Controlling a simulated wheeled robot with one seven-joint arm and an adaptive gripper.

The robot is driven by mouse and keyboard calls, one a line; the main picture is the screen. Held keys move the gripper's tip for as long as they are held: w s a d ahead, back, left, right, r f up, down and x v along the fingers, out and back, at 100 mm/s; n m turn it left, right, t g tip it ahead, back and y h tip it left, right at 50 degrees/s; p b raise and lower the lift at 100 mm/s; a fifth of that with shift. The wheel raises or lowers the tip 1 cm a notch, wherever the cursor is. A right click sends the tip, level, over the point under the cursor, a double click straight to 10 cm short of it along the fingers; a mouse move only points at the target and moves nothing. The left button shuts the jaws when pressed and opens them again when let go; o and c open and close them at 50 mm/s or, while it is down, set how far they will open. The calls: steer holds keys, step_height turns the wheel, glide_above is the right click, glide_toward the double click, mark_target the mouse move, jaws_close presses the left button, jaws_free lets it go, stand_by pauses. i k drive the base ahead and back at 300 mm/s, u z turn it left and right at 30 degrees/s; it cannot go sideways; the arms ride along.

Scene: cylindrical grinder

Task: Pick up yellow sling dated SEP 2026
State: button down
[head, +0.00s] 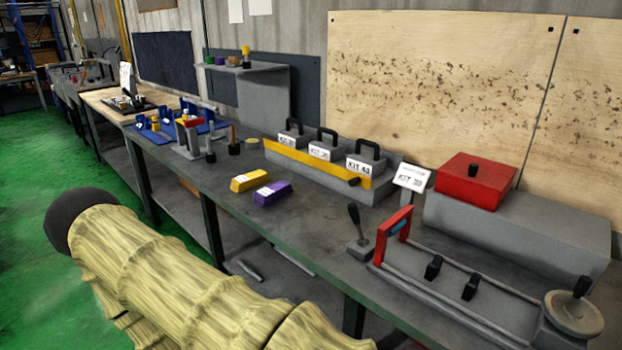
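A yellow folded bundle (250,181), likely the yellow sling, lies on the dark bench top near its front edge, left of the middle. It has a pale label, too small to read, so I cannot tell its date. A similar purple bundle (272,193) with a pale label lies just to its right, close beside it. A padded yellow-tan sleeve, apparently my arm, fills the lower left in front of the bench. My gripper is not visible. Nothing covers the yellow bundle.
Behind the bundles stands a grey rack with kit weights and a yellow front bar (318,163). Blue fixtures (160,130) stand further left. Bench top around the bundles is fairly clear.

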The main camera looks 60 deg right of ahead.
mark_target(241, 184)
steer(key=z, duration=1.6)
steer(key=k, duration=0.65)
steer(key=u, duration=0.8)
steer(key=i, duration=2.25)
steer(key=z, duration=0.6)
